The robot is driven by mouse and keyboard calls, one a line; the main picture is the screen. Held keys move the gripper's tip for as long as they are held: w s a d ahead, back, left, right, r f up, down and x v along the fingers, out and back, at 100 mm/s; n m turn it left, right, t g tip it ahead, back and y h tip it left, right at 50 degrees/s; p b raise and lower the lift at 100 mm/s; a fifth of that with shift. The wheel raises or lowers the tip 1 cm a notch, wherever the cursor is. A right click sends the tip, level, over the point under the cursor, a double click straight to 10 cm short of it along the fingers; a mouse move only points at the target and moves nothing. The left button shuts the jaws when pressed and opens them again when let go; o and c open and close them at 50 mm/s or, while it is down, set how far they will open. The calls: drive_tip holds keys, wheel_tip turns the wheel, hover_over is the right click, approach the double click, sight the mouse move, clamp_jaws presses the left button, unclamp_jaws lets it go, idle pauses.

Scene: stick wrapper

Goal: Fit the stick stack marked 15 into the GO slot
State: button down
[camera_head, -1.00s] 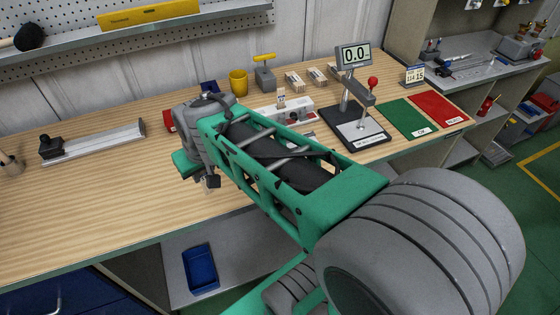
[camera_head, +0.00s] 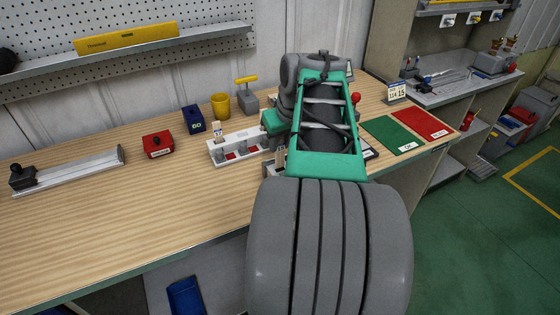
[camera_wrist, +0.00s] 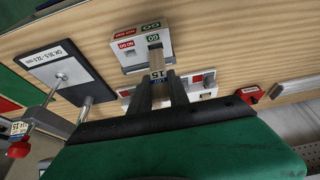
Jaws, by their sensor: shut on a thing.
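In the wrist view my gripper (camera_wrist: 160,92) is shut on the stick stack marked 15 (camera_wrist: 157,74), with the number band showing just beyond the fingertips. The pale wooden end of the stack points toward a light grey gauge block (camera_wrist: 130,56). This block has a green GO label (camera_wrist: 152,37) and red NO GO labels (camera_wrist: 127,45). The stack's end overlaps the GO side in the picture; I cannot tell whether it is inside the slot or above it. In the head view my arm hides the gripper and stack.
A white fixture (camera_head: 222,152) stands left of my arm. A measuring stand base (camera_wrist: 65,65) is beside the gauge block. Green (camera_head: 393,133) and red (camera_head: 424,122) mats lie right.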

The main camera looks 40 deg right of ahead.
sight(281, 154)
wheel_tip(281, 154, down, 4)
drive_tip(key=shift+f, duration=0.2)
drive_tip(key=shift+f, duration=0.1)
drive_tip(key=shift+f, duration=0.15)
drive_tip(key=c, duration=1.3)
unclamp_jaws()
drive_tip(key=shift+o, duration=0.2)
